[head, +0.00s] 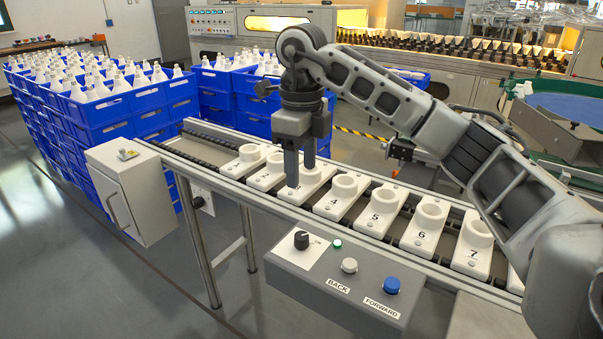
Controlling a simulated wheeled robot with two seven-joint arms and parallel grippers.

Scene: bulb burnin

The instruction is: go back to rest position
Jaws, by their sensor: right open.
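My right gripper (300,172) points straight down over the conveyor, its two fingers apart. The fingertips are at the numbered white holder (311,185) just left of holder 4 and partly hide it. I cannot tell whether they touch it. No bulb shows between the fingers. My right arm reaches in from the right edge and bends down at the wrist. Holder 4 (341,196), holder 5 (382,211), holder 6 (426,226) and holder 7 (472,248) look empty. My left gripper is out of view.
A grey control box (345,302) with a black knob, a white BACK button (349,265) and a blue FORWARD button (391,285) stands in front of the conveyor (240,190). Blue crates (110,132) of white bulbs are stacked at left. A grey cabinet (128,190) stands at the conveyor's left end.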

